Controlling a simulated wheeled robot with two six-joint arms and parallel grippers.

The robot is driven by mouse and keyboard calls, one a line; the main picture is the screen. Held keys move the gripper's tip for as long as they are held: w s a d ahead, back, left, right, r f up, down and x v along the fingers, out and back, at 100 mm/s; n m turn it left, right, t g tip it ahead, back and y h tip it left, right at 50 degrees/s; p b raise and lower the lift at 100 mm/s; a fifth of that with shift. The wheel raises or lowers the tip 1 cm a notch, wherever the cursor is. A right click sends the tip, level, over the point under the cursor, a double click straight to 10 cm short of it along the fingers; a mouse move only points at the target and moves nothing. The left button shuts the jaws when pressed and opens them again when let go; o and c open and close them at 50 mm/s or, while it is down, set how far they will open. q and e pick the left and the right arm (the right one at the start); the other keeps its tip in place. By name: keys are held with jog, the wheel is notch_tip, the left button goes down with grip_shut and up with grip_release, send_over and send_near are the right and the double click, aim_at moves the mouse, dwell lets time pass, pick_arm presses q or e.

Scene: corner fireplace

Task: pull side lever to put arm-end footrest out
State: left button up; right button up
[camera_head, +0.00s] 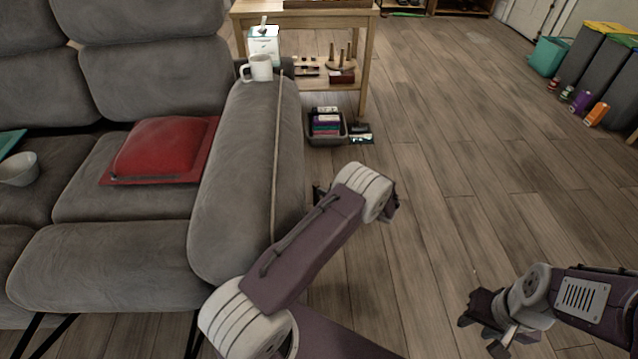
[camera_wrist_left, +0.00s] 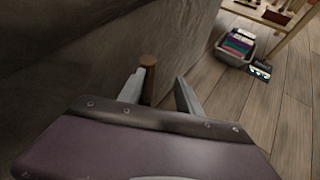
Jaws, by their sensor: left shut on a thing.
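The side lever (camera_wrist_left: 148,72) shows in the left wrist view as a short brown wooden piece beside the grey sofa side. My left gripper (camera_wrist_left: 161,76) is shut on it, with the lever against the left finger. In the head view my left forearm and wrist hide the lever and most of that gripper. The footrest (camera_head: 100,265) is a grey padded panel in front of the arm-end seat, with dark metal legs below; how far out it stands is hard to tell. My right gripper (camera_head: 490,325) is low at the right over the floor, its jaw opening unclear.
The sofa arm (camera_head: 240,150) carries a white mug (camera_head: 259,68) and a thin stick. A red cushion (camera_head: 160,148) lies on the seat. A basket (camera_head: 325,127) stands on the floor by the wooden table (camera_head: 364,60). The floor at centre right is clear.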

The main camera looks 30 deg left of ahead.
pick_arm(q)
jog(key=shift+s+d+r, duration=0.25)
jog(key=shift+d, duration=0.35)
jog(key=s+d+r+p, duration=0.2)
jog(key=s+d+p, duration=0.1)
jog(key=d, duration=0.6)
jog(key=shift+s+d, duration=0.2)
jog(key=shift+s, duration=0.45)
